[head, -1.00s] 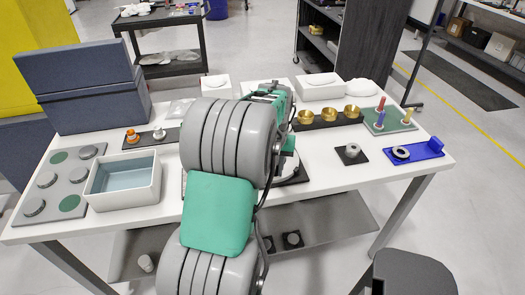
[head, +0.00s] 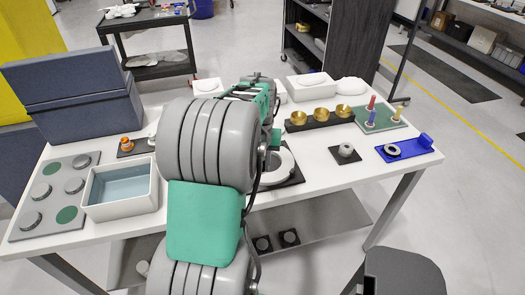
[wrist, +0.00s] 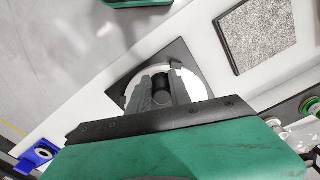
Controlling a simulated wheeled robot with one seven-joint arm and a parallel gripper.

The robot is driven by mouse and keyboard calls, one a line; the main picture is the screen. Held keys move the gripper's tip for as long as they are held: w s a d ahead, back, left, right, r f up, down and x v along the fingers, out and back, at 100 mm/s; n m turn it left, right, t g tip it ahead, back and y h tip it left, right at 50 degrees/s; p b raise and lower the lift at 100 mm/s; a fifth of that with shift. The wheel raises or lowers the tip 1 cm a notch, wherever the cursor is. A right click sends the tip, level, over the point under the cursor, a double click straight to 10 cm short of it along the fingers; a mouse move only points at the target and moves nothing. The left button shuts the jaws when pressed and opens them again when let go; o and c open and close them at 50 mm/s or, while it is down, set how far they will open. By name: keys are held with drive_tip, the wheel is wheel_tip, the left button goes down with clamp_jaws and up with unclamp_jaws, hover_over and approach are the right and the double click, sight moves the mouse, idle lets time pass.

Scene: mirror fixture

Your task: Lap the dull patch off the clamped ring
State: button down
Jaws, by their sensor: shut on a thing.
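A pale ring (wrist: 198,80) lies on a black square plate (wrist: 120,88) beneath my gripper. In the head view it shows just right of my arm (head: 284,160), partly hidden by it. My gripper (wrist: 162,88) is shut on a dark round piece (wrist: 161,80) over the ring's middle. I cannot tell whether that piece touches the ring, and no dull patch can be made out. A smaller dark ring (head: 391,150) sits on a blue holder (head: 410,148) at the table's right end; the holder also shows in the wrist view (wrist: 27,160).
A grey speckled panel (wrist: 262,35) lies beside the black plate. A small grey knob (head: 346,149) stands on a dark pad between the pale ring and the blue holder. Brass cups (head: 320,115) stand behind. A white tray (head: 118,211) and dark blue boxes (head: 75,105) occupy the left.

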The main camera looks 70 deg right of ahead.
drive_tip(key=shift+r+p, duration=0.95)
drive_tip(key=shift+r, duration=0.9)
